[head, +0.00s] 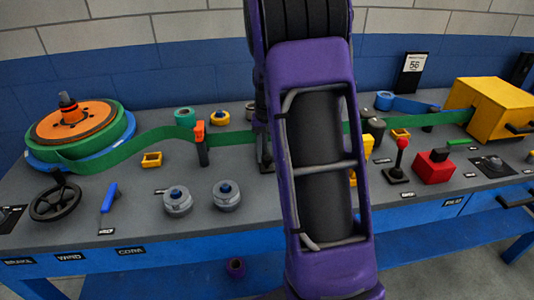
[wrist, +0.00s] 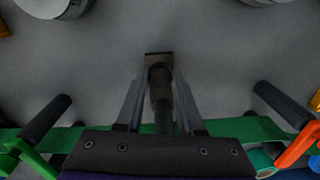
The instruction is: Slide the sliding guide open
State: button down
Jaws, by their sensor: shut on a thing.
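My gripper (wrist: 160,92) shows in the wrist view with its two grey fingers on either side of a dark post-like part (wrist: 159,76). It is shut on this part, which I take to be the sliding guide. The part has a brownish, squarish end. In the head view my purple arm hides the gripper and most of this spot; only a bit of a dark base (head: 266,160) shows at the arm's left edge. The green band (head: 150,138) runs across the bench behind the arm, and it also shows in the wrist view (wrist: 240,129). How far the guide stands open cannot be told.
An orange-topped post (head: 201,146) stands left of my arm. Two grey rollers (head: 178,201) lie in front of it. A red-knobbed lever (head: 400,162), a red block (head: 433,167) and a yellow box (head: 490,108) are on the right. Dark rods (wrist: 46,118) flank the gripper.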

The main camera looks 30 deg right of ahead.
dwell(0.8)
jog(key=shift+s+a, duration=0.3)
jog(key=shift+s, duration=0.8)
jog(key=c, duration=0.5)
grip_release()
jog(key=shift+r, duration=0.1)
jog(key=r+p, duration=0.3)
jog(key=r, duration=1.4)
jog(key=shift+d+r, duration=0.15)
jog(key=shift+d, duration=0.05)
